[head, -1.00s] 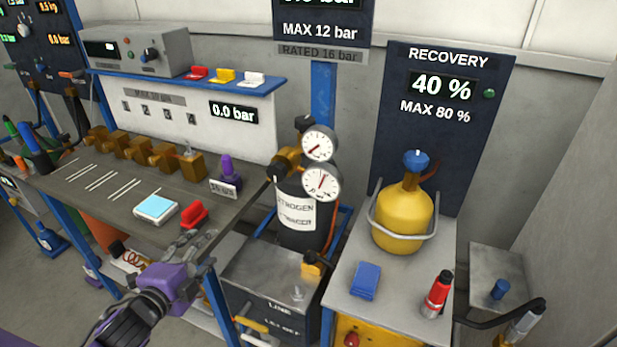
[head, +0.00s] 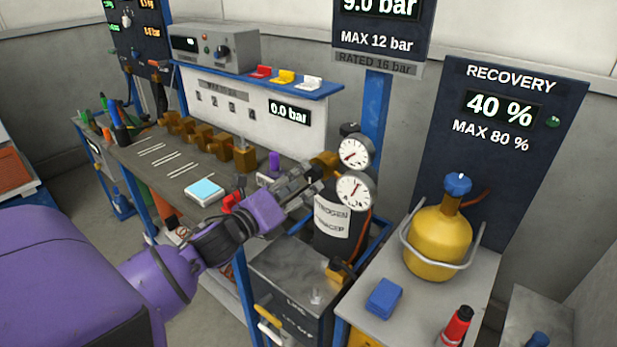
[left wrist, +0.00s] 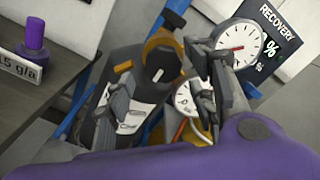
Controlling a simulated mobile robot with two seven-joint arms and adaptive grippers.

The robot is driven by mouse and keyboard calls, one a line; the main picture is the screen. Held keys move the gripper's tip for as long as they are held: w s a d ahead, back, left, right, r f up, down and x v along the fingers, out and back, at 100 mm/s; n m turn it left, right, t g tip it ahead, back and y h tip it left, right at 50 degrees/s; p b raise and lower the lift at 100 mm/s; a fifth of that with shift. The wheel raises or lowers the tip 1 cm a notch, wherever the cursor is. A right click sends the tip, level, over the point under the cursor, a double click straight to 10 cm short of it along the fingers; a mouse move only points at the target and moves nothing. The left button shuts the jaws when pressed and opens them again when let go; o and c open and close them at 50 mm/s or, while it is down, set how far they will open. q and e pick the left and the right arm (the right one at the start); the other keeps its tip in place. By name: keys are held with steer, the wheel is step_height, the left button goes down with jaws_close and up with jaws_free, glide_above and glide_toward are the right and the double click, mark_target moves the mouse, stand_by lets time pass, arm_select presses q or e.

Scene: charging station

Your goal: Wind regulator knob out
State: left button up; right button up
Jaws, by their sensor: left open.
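The nitrogen cylinder (head: 340,232) is dark with a white label and carries a brass regulator (head: 324,160) with two round white gauges (head: 353,190). In the left wrist view a black knob (left wrist: 163,62) with a brass collar faces the camera, beyond the fingers. My left gripper (head: 310,184) is open at the front left of the regulator, and its fingers partly hide that side in the head view. I cannot tell whether a finger touches the gauges. My right gripper is not in view.
The workbench (head: 150,180) with brass valves and a purple-capped item (head: 274,162) lies left of the gripper. A red clamp (head: 232,202) is close below my wrist. A yellow recovery cylinder (head: 437,245) and blue block (head: 384,298) stand on the cart at right.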

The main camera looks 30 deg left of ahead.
mark_target(309, 177)
arm_select(q)
steer(key=shift+w+d, duration=0.2)
steer(key=shift+w, duration=1.65)
steer(key=c, duration=1.1)
